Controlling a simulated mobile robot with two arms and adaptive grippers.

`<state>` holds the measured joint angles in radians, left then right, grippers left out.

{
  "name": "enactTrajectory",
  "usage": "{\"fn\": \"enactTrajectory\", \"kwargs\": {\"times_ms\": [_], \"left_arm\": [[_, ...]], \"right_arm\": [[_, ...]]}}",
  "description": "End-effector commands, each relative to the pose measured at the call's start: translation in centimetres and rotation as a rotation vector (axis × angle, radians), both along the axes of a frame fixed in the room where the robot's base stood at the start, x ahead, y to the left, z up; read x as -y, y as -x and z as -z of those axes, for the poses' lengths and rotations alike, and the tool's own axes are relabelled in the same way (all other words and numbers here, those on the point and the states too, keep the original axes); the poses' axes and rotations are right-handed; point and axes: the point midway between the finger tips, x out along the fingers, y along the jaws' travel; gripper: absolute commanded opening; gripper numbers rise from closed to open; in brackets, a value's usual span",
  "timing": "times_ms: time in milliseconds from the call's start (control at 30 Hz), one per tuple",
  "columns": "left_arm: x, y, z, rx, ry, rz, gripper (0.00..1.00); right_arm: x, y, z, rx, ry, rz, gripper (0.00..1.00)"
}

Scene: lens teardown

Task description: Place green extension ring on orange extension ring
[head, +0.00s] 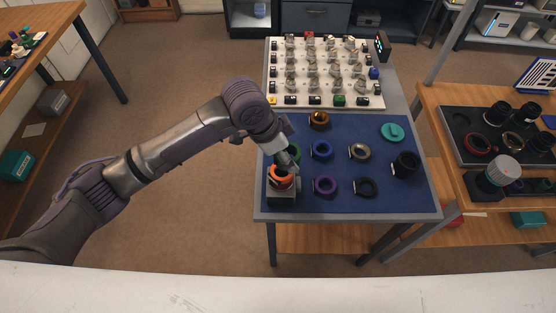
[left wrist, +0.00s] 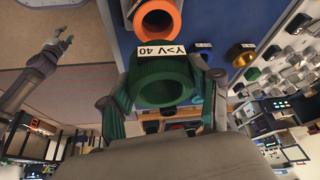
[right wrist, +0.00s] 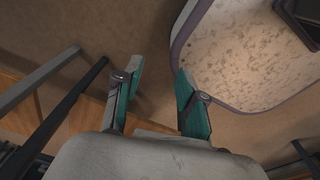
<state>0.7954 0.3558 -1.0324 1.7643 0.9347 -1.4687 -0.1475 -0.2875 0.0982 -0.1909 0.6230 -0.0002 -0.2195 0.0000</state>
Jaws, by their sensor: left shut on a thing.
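The green extension ring (left wrist: 135,88) is between the fingers of my left gripper (left wrist: 162,88), which is shut on it. A white label reading "Y>V 40" shows at its edge. In the head view the green ring (head: 294,151) is partly hidden by my left gripper (head: 287,160). The orange extension ring (head: 280,181) sits on a grey and black holder (head: 282,198) at the mat's near left corner. My right gripper (right wrist: 158,72) is open and empty.
The blue mat (head: 340,200) holds blue (head: 321,150), purple (head: 325,186), brown (head: 319,120), silver (head: 360,151) and black rings, plus a teal part (head: 392,132). A white board (head: 275,58) with several small parts lies behind. A side table (head: 440,105) stands right.

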Motion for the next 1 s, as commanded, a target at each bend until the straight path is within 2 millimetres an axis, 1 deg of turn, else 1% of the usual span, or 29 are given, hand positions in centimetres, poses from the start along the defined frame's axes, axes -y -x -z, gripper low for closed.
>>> {"fn": "enactTrajectory", "kwargs": {"times_ms": [33, 100, 200, 267, 400, 500, 867, 900, 967, 1000], "left_arm": [[-0.7, -0.1, 0.2, 0.000, 0.001, -0.002, 0.23], [-1.3, -0.2, 0.7, 0.000, 0.001, -0.001, 0.23], [-1.6, -0.2, 1.1, 0.001, 0.003, 0.001, 0.23], [-1.7, -0.2, 1.8, -0.001, 0.002, 0.001, 0.23], [-1.7, -0.2, 3.9, -0.002, 0.001, 0.001, 0.23], [-1.7, -0.2, 4.8, 0.000, 0.002, 0.001, 0.23], [-1.7, -0.2, 5.3, 0.002, 0.001, 0.001, 0.23], [-1.7, -0.2, 5.3, 0.002, 0.001, 0.001, 0.66], [-1.7, -0.2, 5.3, 0.002, 0.001, 0.001, 0.76], [-1.7, -0.2, 5.3, 0.002, 0.001, 0.001, 0.82]], "right_arm": [[-0.6, 0.2, -0.3, -0.002, -0.007, 0.000, 0.40], [-1.3, 0.6, -0.4, -0.007, -0.016, 0.000, 0.40], [-2.4, 1.4, -0.4, -0.017, -0.028, -0.001, 0.40], [-2.7, 1.7, -0.6, -0.022, -0.032, -0.002, 0.40], [-2.5, 1.9, -1.2, -0.025, -0.030, -0.004, 0.40], [-2.2, 1.8, -1.3, -0.024, -0.025, -0.005, 0.40], [-1.5, 1.3, -1.2, -0.017, -0.018, -0.003, 0.40], [-1.4, 1.3, -1.2, -0.017, -0.017, -0.003, 0.40], [-1.4, 1.3, -1.2, -0.017, -0.017, -0.002, 0.40], [-1.4, 1.3, -1.2, -0.017, -0.017, -0.002, 0.40]]}}
